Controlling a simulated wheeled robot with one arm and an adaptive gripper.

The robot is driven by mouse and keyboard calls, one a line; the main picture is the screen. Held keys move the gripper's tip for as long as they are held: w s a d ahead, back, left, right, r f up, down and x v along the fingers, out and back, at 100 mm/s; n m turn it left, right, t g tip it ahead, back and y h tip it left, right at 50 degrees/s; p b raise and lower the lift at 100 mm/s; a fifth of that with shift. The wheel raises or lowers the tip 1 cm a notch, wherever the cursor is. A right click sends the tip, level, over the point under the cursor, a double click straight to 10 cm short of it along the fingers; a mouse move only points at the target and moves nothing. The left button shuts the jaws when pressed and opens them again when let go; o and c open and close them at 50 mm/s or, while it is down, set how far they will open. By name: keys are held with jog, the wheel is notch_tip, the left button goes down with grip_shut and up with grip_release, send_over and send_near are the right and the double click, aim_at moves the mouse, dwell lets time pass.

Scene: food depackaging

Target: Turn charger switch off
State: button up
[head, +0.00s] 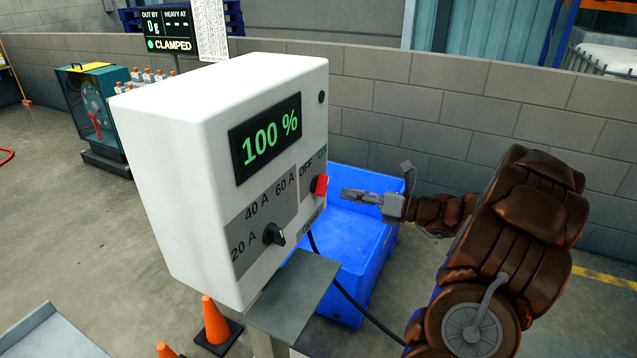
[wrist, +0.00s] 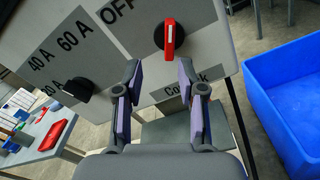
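The white charger box (head: 170,140) shows "100 %" on its screen. Its red switch (head: 320,185) sits on the right of the front panel, below the OFF and ON labels. In the wrist view the red switch (wrist: 169,38) is a lever on a round black base. It stands to the right of the OFF label and leans away from it, toward the ON side. My gripper (head: 346,194) is just right of the switch, apart from it. In the wrist view my gripper (wrist: 158,65) is open and empty, its fingers either side below the lever.
A black current knob (head: 274,235) sits lower left on the panel. A blue bin (head: 350,250) stands behind the box at the right. A black cable (head: 345,290) hangs below. Orange cones (head: 215,322) stand on the floor, and a block wall (head: 450,120) runs behind.

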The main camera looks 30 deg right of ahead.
aim_at(327, 185)
jog(key=shift+m+t, duration=0.3)
jog(key=shift+m, duration=0.1)
jog(key=x, duration=0.2)
jog(key=p+x, duration=0.1)
jog(key=x, duration=0.2)
jog(key=d+x, duration=0.1)
jog(key=x, duration=0.1)
jog(key=shift+w+a+f, duration=0.1)
jog(key=shift+w+f, duration=0.05)
jog(key=shift+w, duration=0.5)
grip_shut()
